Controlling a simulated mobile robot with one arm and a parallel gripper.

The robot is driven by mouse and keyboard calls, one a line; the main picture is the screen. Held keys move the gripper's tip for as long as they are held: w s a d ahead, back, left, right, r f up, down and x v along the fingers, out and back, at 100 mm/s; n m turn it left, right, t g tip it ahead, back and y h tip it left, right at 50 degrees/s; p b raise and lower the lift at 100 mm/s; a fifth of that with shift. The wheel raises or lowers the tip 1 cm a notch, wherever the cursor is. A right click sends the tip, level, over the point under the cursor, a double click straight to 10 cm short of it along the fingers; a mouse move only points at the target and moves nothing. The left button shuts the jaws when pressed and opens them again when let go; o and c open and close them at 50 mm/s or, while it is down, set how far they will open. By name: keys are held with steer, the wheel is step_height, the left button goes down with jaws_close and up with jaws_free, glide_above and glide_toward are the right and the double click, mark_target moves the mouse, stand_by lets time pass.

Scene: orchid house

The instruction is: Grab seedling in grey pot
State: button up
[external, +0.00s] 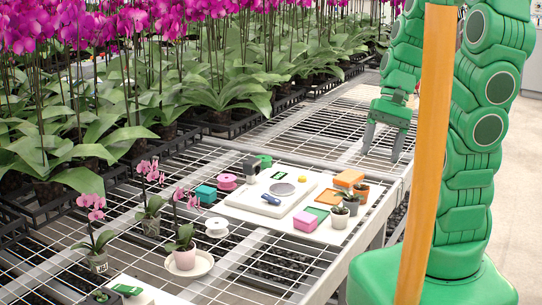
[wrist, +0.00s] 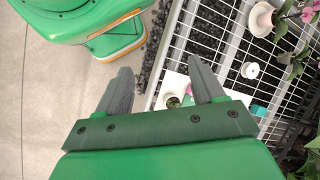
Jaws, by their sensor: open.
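A small seedling in a grey pot (external: 340,219) stands at the front right of the white board. A second small seedling in a pale pot (external: 351,207) stands just behind it, and one in a brown pot (external: 361,192) is further back. My gripper (external: 382,154) is open and empty, pointing down above the bench's right side, behind and above these pots. In the wrist view my two fingers are spread wide (wrist: 160,88). A small potted plant (wrist: 173,102) shows low between them, partly cut off by the gripper body; I cannot tell which pot it is.
The white board (external: 235,201) also carries a scale (external: 283,188), a pink box (external: 305,221) and an orange block (external: 349,178). Potted orchids stand on the left, one on a white saucer (external: 204,267). Dense orchids fill the back. Bare mesh (external: 325,125) lies behind the board.

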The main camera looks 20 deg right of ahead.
steer(key=w+a+f+m+y, duration=0.2)
steer(key=w+f+m+y, duration=0.2)
steer(key=w, duration=0.3)
steer(key=m+t+y, duration=0.4)
steer(key=m+t, duration=0.1)
steer(key=m, duration=0.5)
glide_above(352, 202)
steer(key=s, duration=0.4)
step_height(352, 202, down, 12)
steer(key=r, duration=0.1)
steer(key=d+f+m+t, duration=0.1)
steer(key=f, duration=0.1)
steer(key=w+d+f+m+t, duration=0.1)
steer(key=d+f+m, duration=0.1)
steer(key=w+d+f+m+t, duration=0.1)
steer(key=f+m, duration=0.1)
steer(key=shift+w+d+f, duration=0.15)
steer(key=shift+w+d+f+m, duration=0.1)
steer(key=shift+d+f+m, duration=0.2)
steer(key=shift+f, duration=0.15)
steer(key=shift+x, duration=1.5)
steer(key=x, duration=0.2)
steer(key=shift+a+f, duration=0.25)
steer(key=shift+a, duration=0.05)
steer(key=shift+x, duration=1.05)
